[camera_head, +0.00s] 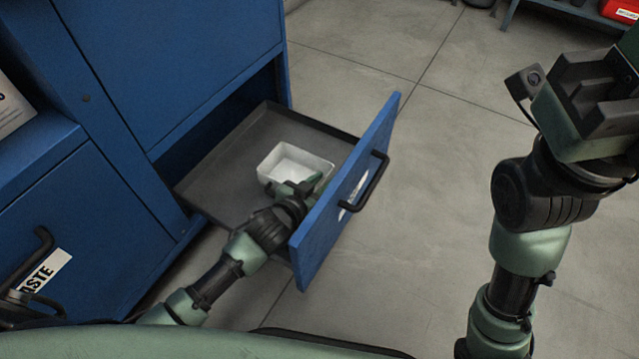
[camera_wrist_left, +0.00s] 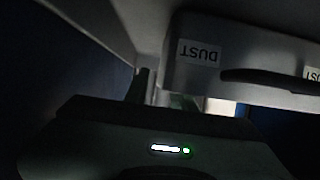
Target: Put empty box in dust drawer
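The white open-topped box (camera_head: 295,160) sits in the dust drawer, towards its front end, and its visible inside looks empty. The drawer (camera_head: 222,172) is pulled out, with a grey tray and a blue front. My left gripper (camera_head: 304,188) reaches over the drawer to the box's near side; its fingertips are hard to make out. In the dark left wrist view, a pale box-like body with an upside-down DUST label (camera_wrist_left: 199,53) lies ahead of the gripper. Whether the fingers grip it is unclear. My right gripper (camera_head: 592,100) is raised at the right, away from the drawer; its finger opening is unclear.
The blue cabinet (camera_head: 180,60) fills the left. A closed compartment with a handle and a label ending in ASTE (camera_head: 45,272) is at lower left. The drawer's black handle (camera_head: 372,185) sticks out to the right. Grey floor (camera_head: 430,230) is clear between drawer and right arm.

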